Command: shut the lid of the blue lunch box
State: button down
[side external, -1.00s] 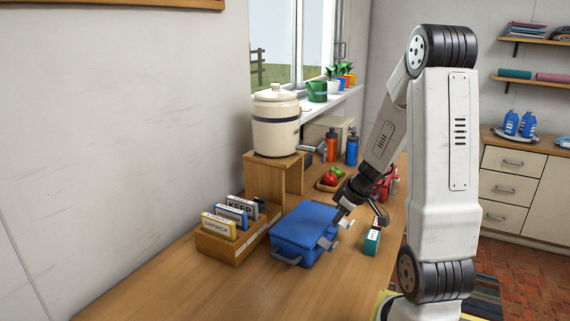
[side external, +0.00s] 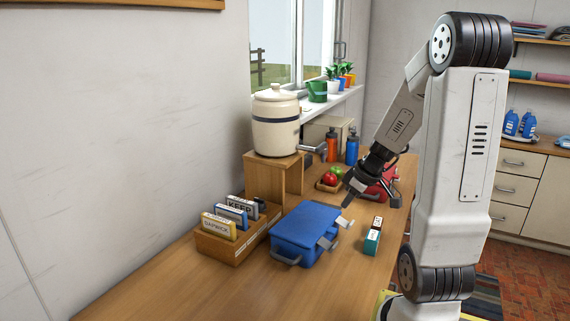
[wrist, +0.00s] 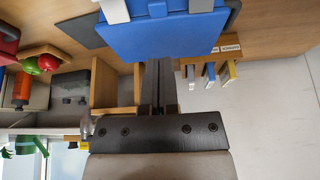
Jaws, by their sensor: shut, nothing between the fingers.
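The blue lunch box (side external: 305,229) stands on the wooden counter with its lid lying down over the top, as far as the side view shows. Grey latches (side external: 327,243) stick out at its right side, and a grey handle is at its front. In the wrist view its blue top (wrist: 160,35) fills the upper middle, with two pale latches at the upper edge. My gripper (side external: 346,205) is shut and empty, above and just behind the right part of the box. In the wrist view its closed fingers (wrist: 158,85) point towards the box's edge; I cannot tell whether they touch.
A wooden file holder (side external: 232,240) stands left of the box. A crock (side external: 276,122) sits on a wooden stand behind. Small teal and red boxes (side external: 372,242) are to the right. A fruit tray (side external: 328,185), bottles and a red case (side external: 374,190) are farther back. The front counter is clear.

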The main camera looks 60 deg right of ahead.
jog(key=shift+r, duration=2.9)
jog(key=w+a+f, duration=0.2)
jog(key=a+f, duration=0.1)
jog(key=a, duration=0.6)
jog(key=w+a+f+g, duration=0.1)
jog(key=a+f, duration=0.3)
jog(key=a, duration=0.5)
jog(key=w+a+f+n+g, duration=0.1)
jog(key=w+a+f, duration=0.3)
jog(key=a, duration=0.5)
jog(key=shift+f, duration=0.1)
